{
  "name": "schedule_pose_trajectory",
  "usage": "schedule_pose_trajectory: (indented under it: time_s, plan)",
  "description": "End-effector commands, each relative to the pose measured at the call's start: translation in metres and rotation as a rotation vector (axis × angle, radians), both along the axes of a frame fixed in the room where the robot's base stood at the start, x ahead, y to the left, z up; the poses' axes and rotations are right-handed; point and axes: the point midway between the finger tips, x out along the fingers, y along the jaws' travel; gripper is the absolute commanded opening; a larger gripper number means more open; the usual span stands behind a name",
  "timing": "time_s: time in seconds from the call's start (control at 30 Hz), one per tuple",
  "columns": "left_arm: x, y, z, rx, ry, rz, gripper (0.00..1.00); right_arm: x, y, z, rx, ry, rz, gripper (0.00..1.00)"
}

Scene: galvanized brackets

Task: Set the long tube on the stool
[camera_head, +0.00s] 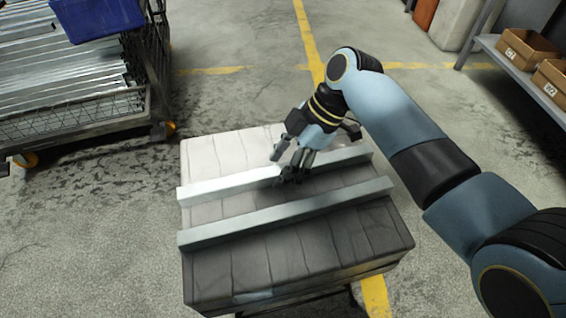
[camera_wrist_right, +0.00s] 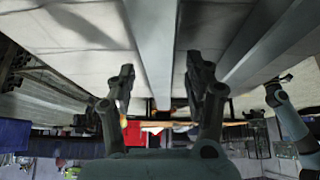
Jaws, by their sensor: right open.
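Two long pale metal tubes lie side by side across the grey padded stool (camera_head: 300,245) in the head view. They look alike in length, and I cannot tell which one the task means. My right gripper (camera_head: 287,166) is open and points down at the far tube (camera_head: 225,187). The near tube (camera_head: 285,214) lies apart from it. In the right wrist view, one tube (camera_wrist_right: 155,45) runs between the spread fingers of my right gripper (camera_wrist_right: 160,72), with gaps on both sides. The other tube (camera_wrist_right: 265,45) is to the right. My left gripper (camera_wrist_right: 278,88) seems to show small at the right edge there.
A wire cart (camera_head: 80,122) with metal lengths and a blue bin (camera_head: 98,18) stands at the upper left. A shelf (camera_head: 525,70) with cardboard boxes is at the upper right. The floor around the stool is mostly clear, with yellow lines.

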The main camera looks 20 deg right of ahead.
Motion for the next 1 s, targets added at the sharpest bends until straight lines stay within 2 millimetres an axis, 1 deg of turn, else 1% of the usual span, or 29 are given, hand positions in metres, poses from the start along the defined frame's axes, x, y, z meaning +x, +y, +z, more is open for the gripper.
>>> schedule_pose_trajectory:
  time_s: [0.13,0.27,0.4,0.5,0.6,0.7,1.0]
  plan:
    - [0.003,0.0,0.011,-0.001,-0.016,0.0,0.4,0.0,-0.013,0.025,-0.004,-0.006,0.0,0.52]
    - [-0.004,-0.003,0.019,-0.004,-0.013,0.001,0.4,-0.002,-0.028,0.052,-0.004,-0.006,0.0,0.52]
    - [-0.009,-0.011,0.025,-0.014,-0.013,0.006,0.4,-0.003,-0.043,0.077,-0.004,-0.005,0.001,0.52]
    - [-0.012,-0.018,0.027,-0.022,-0.015,0.008,0.4,-0.005,-0.051,0.09,-0.003,-0.003,0.0,0.52]
    - [-0.014,-0.023,0.029,-0.027,-0.012,0.011,0.4,-0.005,-0.056,0.098,-0.002,-0.002,0.0,0.52]
    - [-0.014,-0.022,0.029,-0.027,-0.013,0.011,0.4,-0.006,-0.058,0.102,-0.001,-0.002,0.0,0.52]
    - [-0.015,-0.016,0.029,-0.02,-0.012,0.008,0.4,-0.006,-0.059,0.102,-0.001,-0.001,-0.001,0.52]
